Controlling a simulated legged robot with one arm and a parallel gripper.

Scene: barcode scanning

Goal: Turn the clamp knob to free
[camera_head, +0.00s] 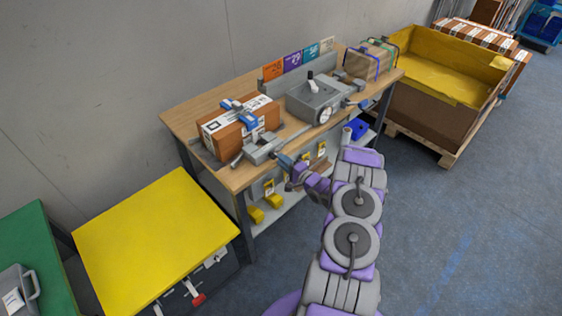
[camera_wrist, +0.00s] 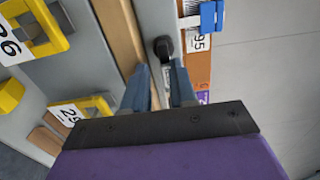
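A grey clamp (camera_head: 262,147) sits at the front edge of the wooden workbench, next to an orange-brown box (camera_head: 225,137) with white labels and a blue strap or fitting on top. A black round knob (camera_wrist: 163,47) shows in the wrist view, just beyond my fingertips and roughly between them. My gripper (camera_wrist: 161,75) has its two blue-grey fingers apart with nothing between them. In the head view my gripper (camera_head: 284,161) is at the bench's front edge, beside the clamp. I cannot make out the knob there.
A grey device with a lever and dial (camera_head: 317,102) stands to the right on the bench (camera_head: 180,116). A strapped parcel (camera_head: 370,60) is at the far right end. Yellow tagged items hang below the front edge. A yellow-topped table (camera_head: 155,240) stands front left.

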